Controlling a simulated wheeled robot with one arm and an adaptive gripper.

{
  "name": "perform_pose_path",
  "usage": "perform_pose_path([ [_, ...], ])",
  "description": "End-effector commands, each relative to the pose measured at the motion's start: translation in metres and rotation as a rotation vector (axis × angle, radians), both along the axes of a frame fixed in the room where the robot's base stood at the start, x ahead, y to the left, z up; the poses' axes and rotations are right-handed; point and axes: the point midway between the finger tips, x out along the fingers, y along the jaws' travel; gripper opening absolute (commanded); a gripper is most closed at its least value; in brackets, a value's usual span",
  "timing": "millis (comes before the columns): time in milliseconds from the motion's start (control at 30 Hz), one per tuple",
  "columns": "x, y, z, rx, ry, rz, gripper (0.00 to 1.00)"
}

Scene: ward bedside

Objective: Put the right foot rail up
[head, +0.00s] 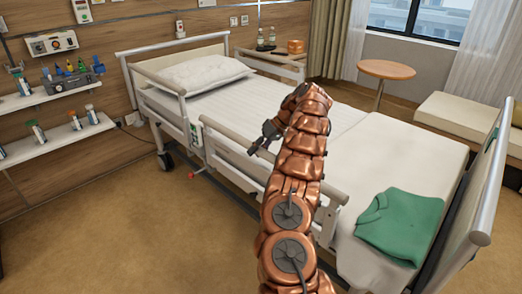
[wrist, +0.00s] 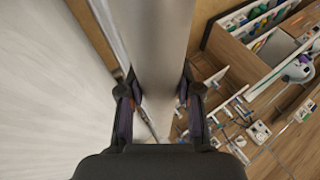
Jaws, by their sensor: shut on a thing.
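The right foot rail (head: 236,137) runs along the near side of the bed, its pale top bar about level with the mattress edge and lower than the near head-end rail. My gripper (head: 262,142) is at this top bar, near its middle. In the wrist view the thick grey bar (wrist: 158,45) passes between the two fingers of my gripper (wrist: 160,108), which are closed on it. My arm hides part of the rail; its foot-end part shows beyond my arm.
The near head-end rail (head: 158,80) stands raised. A green folded cloth (head: 400,224) lies on the mattress (head: 378,160) by the footboard (head: 487,190). Wall shelves (head: 55,135) stand at left. The floor (head: 130,225) beside the bed is clear.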

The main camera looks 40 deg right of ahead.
Motion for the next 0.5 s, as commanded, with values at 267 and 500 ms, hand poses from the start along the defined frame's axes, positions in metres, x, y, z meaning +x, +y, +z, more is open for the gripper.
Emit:
perform_pose_path([
  [267, 0.0037, 0.0007, 0.003, -0.004, -0.01, 0.002, 0.0],
  [500, 0.0037, -0.0004, 0.0038, -0.005, -0.012, 0.0, 0.42],
])
